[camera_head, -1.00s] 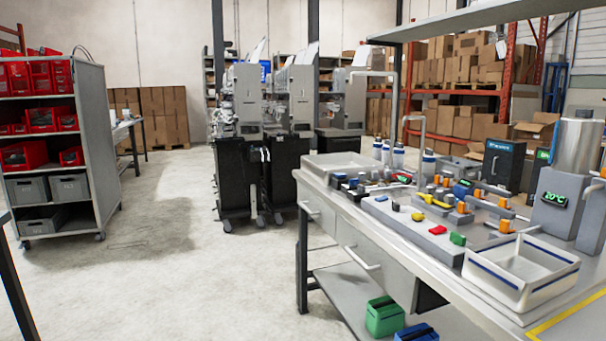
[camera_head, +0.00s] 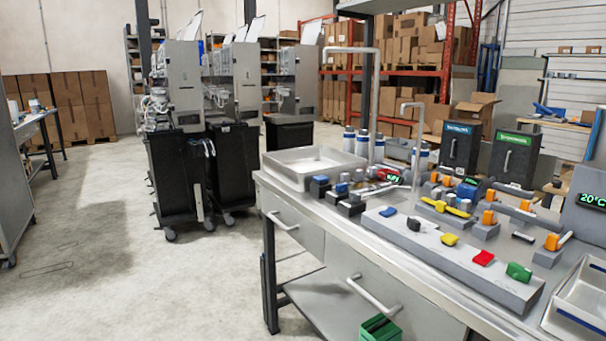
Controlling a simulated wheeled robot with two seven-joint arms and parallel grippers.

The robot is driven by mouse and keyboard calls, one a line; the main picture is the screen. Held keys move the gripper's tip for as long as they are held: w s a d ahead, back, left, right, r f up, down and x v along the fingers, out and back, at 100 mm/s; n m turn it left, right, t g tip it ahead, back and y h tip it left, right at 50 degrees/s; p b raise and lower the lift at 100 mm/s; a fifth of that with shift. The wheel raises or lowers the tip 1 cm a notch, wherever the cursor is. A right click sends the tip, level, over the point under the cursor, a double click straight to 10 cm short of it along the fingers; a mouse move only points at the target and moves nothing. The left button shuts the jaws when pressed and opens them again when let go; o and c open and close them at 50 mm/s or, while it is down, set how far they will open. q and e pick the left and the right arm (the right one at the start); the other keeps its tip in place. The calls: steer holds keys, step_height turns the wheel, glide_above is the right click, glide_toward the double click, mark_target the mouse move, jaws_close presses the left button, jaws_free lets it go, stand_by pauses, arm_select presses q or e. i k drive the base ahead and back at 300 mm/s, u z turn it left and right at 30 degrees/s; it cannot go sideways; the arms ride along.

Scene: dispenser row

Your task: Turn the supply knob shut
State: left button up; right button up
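On the steel bench, a long grey block (camera_head: 455,257) carries a row of coloured knobs: a blue knob (camera_head: 388,211), a dark knob with a pale top (camera_head: 421,223), a yellow knob (camera_head: 449,239), a red knob (camera_head: 483,258) and a green knob (camera_head: 518,272). Behind it are grey pipes with orange valve parts (camera_head: 489,217), a yellow lever (camera_head: 457,211) and blue-topped dark blocks (camera_head: 320,187). I cannot tell which one is the supply knob, or its setting. Neither of my grippers is in view.
Two dark boxes (camera_head: 514,157) stand behind the pipes. Black carts (camera_head: 180,178) stand beyond the bench. The floor left of the bench (camera_head: 110,260) is clear.

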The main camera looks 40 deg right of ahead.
mark_target(342, 187)
steer(key=z, duration=0.55)
steer(key=i, duration=1.1)
steer(key=z, duration=0.85)
